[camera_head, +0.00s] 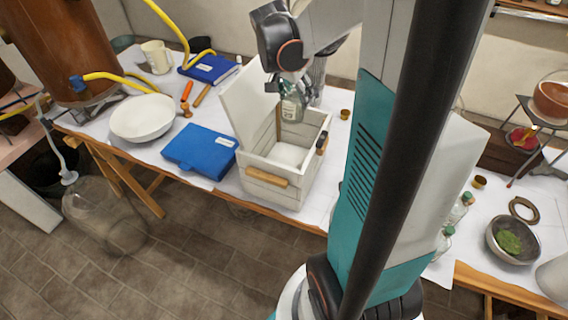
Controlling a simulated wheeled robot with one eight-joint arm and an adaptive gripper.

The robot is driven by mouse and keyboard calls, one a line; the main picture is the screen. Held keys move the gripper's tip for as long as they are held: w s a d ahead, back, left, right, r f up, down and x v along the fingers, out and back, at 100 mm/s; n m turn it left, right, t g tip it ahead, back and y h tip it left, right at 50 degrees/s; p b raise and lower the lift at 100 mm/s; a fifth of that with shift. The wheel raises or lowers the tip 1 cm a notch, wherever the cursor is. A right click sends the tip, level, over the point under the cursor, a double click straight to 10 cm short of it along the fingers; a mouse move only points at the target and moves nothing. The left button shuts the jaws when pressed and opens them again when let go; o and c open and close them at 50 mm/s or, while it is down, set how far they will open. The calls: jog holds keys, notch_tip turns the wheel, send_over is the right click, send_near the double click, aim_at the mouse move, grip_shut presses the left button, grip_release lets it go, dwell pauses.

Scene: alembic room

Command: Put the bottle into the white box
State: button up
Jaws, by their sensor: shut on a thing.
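The white box (270,183) stands on the table near its front edge, with its lid (247,100) raised at the left and back and wooden handles on its sides. My gripper (291,92) is above the box opening, pointing down. It is shut on a glass bottle (291,108) with a pale label. The bottle hangs roughly upright over the back part of the opening. Its lower end overlaps the box's inside in this view, and I cannot tell how deep it is. The fingertips are small and partly hidden.
A blue case (199,152) and a white bowl (142,118) lie left of the box. A blue book (209,68) and a mug (156,57) stand farther back. My arm hides the table right of the box. A metal bowl (512,240) sits at the far right.

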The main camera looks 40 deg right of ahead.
jog(key=shift+w+d+f+b, duration=0.1)
jog(key=shift+f+b, duration=1.35)
jog(key=shift+f, duration=2.25)
jog(key=shift+w+d+f+b, duration=0.15)
jog(key=shift+f+b, duration=1.25)
jog(key=shift+f, duration=2.3)
jog(key=shift+w+a+f+b, duration=0.1)
jog(key=shift+f+b, duration=1.35)
jog(key=shift+f, duration=2.25)
jog(key=shift+f, duration=0.15)
jog(key=o, duration=1.5)
jog(key=p+v, duration=0.4)
jog(key=v, duration=0.8)
jog(key=shift+p, duration=0.35)
